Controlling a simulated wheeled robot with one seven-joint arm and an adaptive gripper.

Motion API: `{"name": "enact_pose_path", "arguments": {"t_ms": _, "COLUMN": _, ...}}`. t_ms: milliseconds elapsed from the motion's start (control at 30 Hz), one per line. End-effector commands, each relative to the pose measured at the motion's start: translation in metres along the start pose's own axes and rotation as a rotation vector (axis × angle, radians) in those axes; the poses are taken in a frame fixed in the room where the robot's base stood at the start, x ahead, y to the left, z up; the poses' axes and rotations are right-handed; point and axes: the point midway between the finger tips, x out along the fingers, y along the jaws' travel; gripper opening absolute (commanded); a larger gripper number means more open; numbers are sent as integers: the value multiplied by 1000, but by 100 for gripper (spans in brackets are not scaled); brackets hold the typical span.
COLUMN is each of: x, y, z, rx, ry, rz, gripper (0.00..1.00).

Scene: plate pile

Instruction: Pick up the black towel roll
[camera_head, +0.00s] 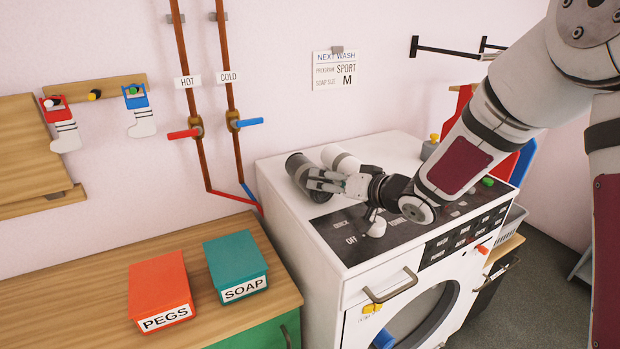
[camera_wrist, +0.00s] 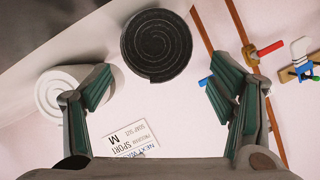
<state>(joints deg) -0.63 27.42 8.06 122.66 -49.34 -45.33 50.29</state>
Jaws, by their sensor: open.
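The black towel roll (camera_head: 300,171) lies on the left part of the white washing machine's top, beside a white towel roll (camera_head: 342,158). In the wrist view the black roll (camera_wrist: 156,45) shows its round spiral end, centred between the fingers and beyond their tips. The white roll (camera_wrist: 50,92) is at the left there, partly hidden behind the left finger. My gripper (camera_head: 328,183) is open, at the near end of the black roll and partly covering it in the head view. In the wrist view my gripper (camera_wrist: 158,88) has nothing between its fingers.
The washing machine (camera_head: 300,232) has a control panel with knobs under my arm. Hot and cold pipes (camera_head: 238,150) with valve handles run up the wall to the left. A red pegs box (camera_head: 160,285) and a green soap box (camera_head: 235,260) stand on the wooden counter.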

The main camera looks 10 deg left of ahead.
Motion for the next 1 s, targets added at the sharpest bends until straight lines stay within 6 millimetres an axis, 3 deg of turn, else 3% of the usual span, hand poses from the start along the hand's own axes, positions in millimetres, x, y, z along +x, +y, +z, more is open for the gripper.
{"name": "enact_pose_path", "arguments": {"t_ms": 233, "x": 17, "y": 1, "z": 1, "rx": -1, "ry": -2, "rz": 0, "gripper": 77}}
{"name": "enact_pose_path", "arguments": {"t_ms": 500, "x": 53, "y": 4, "z": 2, "rx": -1, "ry": -2, "rz": 0, "gripper": 77}}
{"name": "enact_pose_path", "arguments": {"t_ms": 833, "x": 59, "y": 4, "z": 1, "rx": -1, "ry": 0, "rz": 1, "gripper": 77}}
{"name": "enact_pose_path", "arguments": {"t_ms": 1000, "x": 59, "y": 4, "z": 1, "rx": -1, "ry": 0, "rz": 1, "gripper": 38}}
